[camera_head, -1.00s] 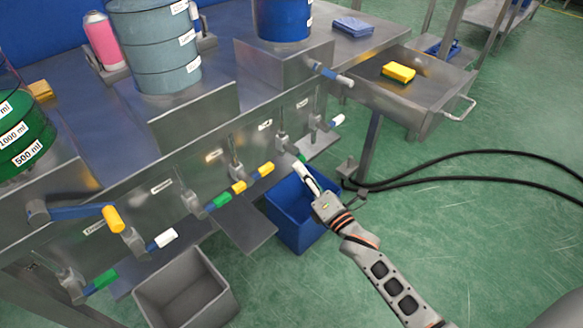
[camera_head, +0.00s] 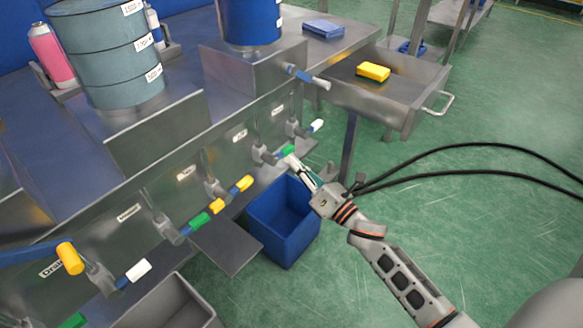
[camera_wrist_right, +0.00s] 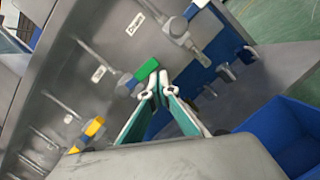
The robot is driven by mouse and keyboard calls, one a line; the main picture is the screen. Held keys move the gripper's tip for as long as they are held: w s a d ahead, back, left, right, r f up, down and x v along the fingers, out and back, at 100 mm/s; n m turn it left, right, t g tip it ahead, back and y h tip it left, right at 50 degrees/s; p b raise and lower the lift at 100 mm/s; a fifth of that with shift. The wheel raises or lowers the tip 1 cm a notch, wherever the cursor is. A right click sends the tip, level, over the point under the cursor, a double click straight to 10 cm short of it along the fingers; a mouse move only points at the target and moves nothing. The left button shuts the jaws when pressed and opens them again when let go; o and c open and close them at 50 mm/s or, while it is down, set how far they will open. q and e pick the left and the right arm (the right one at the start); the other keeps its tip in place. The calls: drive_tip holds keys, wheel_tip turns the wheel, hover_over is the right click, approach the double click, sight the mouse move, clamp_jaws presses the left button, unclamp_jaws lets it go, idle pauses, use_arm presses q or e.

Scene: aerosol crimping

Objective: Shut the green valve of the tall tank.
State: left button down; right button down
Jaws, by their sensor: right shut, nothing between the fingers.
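A valve handle with a green grip (camera_head: 287,150) sits low on the front panel, right of centre in the head view. The green grip also shows in the right wrist view (camera_wrist_right: 147,68). My right gripper (camera_head: 292,161) is at this grip, its fingers shut and empty. In the wrist view its tips (camera_wrist_right: 157,86) are right beside the grip's lower end; whether they touch it I cannot tell. Other green grips show at left centre (camera_head: 199,221) and the bottom left edge (camera_head: 74,320). A teal ringed tank (camera_head: 110,60) and a blue tank (camera_head: 250,20) stand above. My left gripper is out of view.
A blue bin (camera_head: 262,225) stands under my right gripper. A grey bin (camera_head: 165,305) is at the bottom. Yellow (camera_head: 243,184) and white (camera_head: 138,270) grips line the panel. A sponge (camera_head: 373,71) lies on the right tray (camera_head: 400,110).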

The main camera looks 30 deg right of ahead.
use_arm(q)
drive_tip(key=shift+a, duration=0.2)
use_arm(e)
drive_tip(key=shift+w+d+r, duration=0.1)
drive_tip(key=shift+d+r, duration=0.1)
drive_tip(key=shift+r, duration=0.25)
